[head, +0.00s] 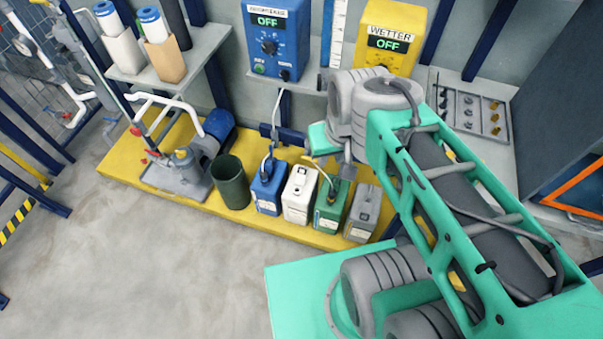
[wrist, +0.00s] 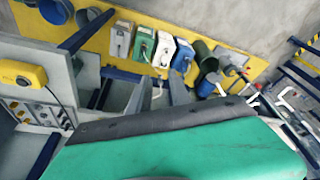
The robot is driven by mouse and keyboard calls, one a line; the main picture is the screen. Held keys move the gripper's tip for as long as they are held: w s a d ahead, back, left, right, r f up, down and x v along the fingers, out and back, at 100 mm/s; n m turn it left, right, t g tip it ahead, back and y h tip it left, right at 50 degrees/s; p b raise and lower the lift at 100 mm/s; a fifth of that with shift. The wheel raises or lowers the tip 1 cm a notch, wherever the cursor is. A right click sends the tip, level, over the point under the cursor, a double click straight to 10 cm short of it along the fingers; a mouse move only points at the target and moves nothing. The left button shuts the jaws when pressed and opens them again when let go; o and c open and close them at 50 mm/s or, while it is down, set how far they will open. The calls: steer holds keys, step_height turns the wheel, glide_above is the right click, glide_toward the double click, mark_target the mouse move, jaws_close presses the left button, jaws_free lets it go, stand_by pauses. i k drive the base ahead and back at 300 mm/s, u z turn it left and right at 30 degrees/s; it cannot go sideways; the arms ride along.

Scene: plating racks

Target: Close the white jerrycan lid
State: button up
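The white jerrycan (head: 298,197) stands upright in the row on the yellow platform, between a blue jerrycan (head: 267,190) and a green jerrycan (head: 331,205). Its lid is too small to make out clearly. In the wrist view the white jerrycan (wrist: 164,50) is ahead of my fingers, between the green and blue cans. My gripper (wrist: 158,84) shows two dark fingers spread apart with nothing visible between them. It is apart from the can. In the head view my arm's wrist hangs above and right of the can, and the fingers are mostly hidden.
A grey jerrycan (head: 363,215) stands right of the green one. A dark green bin (head: 231,182) and a pump (head: 185,170) stand to the left on the yellow platform (head: 125,168). Hoses hang into the blue and green cans. Blue (head: 270,40) and yellow (head: 390,35) control boxes are behind.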

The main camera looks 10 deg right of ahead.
mark_target(300, 178)
steer(key=u, duration=1.25)
steer(key=i, duration=0.6)
steer(key=z, duration=0.05)
